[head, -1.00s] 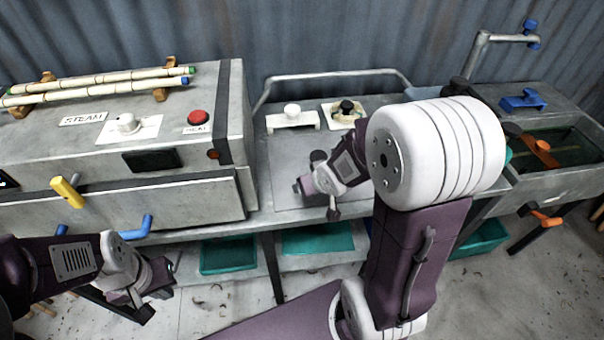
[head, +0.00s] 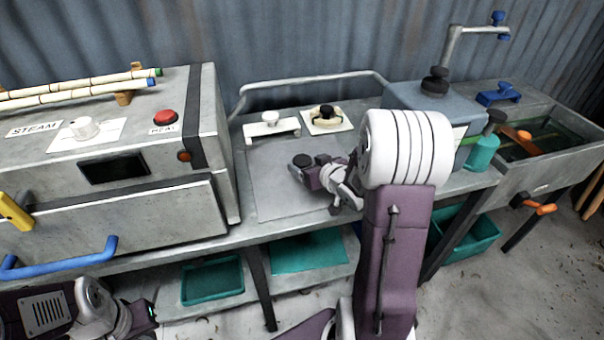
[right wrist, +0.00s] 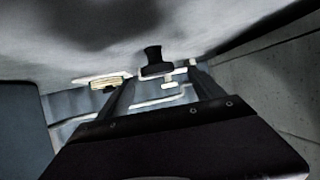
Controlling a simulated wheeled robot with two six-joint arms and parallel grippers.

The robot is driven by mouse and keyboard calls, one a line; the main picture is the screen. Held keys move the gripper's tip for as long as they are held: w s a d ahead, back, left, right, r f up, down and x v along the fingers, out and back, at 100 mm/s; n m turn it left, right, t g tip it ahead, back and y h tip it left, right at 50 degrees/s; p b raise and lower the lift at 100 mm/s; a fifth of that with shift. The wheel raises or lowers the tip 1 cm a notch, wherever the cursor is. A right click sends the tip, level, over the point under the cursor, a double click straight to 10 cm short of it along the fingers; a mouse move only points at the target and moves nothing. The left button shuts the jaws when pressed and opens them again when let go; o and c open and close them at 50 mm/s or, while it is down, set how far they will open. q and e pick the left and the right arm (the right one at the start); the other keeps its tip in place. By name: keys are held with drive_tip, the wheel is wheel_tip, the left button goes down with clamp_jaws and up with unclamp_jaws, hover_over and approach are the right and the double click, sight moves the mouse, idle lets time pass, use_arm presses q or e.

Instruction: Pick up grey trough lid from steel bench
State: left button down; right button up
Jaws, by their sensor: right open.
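The grey trough lid (head: 266,192) looks to be the flat grey panel on the steel bench (head: 228,236), left of my right arm. In the right wrist view a black knob (right wrist: 155,62) stands out from the pale grey surface, which shows at the top of the picture. My right gripper (head: 304,168) is over the panel. In the right wrist view its two fingers (right wrist: 160,80) are apart, with the knob between them and no clear contact. In the head view the arm partly hides the panel. My left gripper (head: 145,322) is low at bottom left, its jaws unclear.
A white fixture (head: 271,126) and a cream fixture with a black knob (head: 326,121) stand behind the panel. A steam box (head: 150,215) is left, a blue-grey tank (head: 405,98) and an open trough (head: 540,178) right. A rail (head: 300,81) runs behind.

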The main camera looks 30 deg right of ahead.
sight(303, 160)
drive_tip(key=x, duration=0.5)
drive_tip(key=shift+w+d+f+b, duration=0.1)
drive_tip(key=shift+d+b, duration=0.15)
drive_tip(key=shift+b, duration=0.1)
drive_tip(key=shift+c, duration=1.2)
clamp_jaws()
